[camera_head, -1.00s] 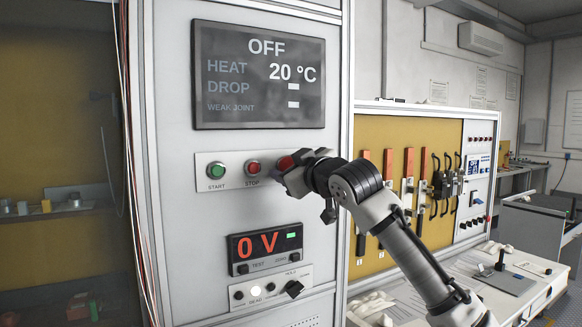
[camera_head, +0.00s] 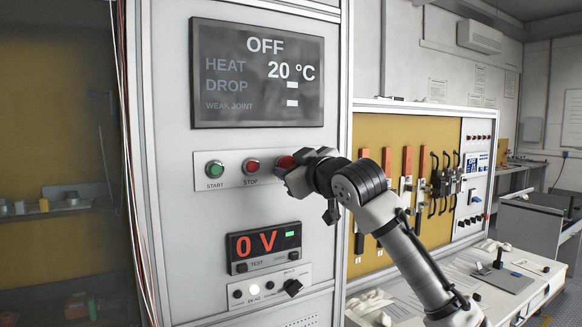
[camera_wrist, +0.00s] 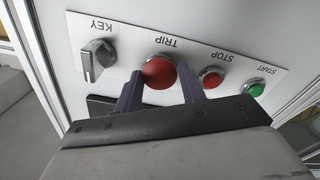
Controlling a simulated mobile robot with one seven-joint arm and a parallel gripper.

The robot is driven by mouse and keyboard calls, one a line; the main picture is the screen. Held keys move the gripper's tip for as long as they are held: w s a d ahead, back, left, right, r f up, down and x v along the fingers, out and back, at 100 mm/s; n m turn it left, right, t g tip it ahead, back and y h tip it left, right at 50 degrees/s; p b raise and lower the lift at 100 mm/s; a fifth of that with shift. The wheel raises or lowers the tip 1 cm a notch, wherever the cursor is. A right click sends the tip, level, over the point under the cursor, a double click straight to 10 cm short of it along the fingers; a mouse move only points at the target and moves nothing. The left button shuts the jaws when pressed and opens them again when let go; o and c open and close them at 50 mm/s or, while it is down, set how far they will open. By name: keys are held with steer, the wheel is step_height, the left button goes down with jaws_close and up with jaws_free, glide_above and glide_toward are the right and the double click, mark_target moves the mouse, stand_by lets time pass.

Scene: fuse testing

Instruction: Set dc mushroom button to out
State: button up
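The red mushroom button, labelled TRIP, (camera_wrist: 160,72) is on the panel's button strip, between the KEY switch and the STOP button in the wrist view. In the head view the red button (camera_head: 285,162) shows just beyond my gripper's end, partly hidden. My gripper (camera_wrist: 160,90) is at the panel with its fingers apart, one on each side of the button. A small gap shows beside the right finger; I cannot tell whether the left finger touches the button. Whether the button is in or out is not clear.
The red STOP button (camera_head: 252,165) and green START button (camera_head: 215,169) sit close on the same strip. The KEY switch (camera_wrist: 97,58) is on the other side. A dark display (camera_head: 258,75) is above, and a 0 V meter (camera_head: 264,247) below.

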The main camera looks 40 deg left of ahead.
steer(key=o, duration=0.4)
steer(key=shift+d, duration=0.1)
steer(key=b+v, duration=0.4)
steer(key=v, duration=0.9)
steer(key=shift+s+d, duration=0.25)
steer(key=shift+d, duration=0.1)
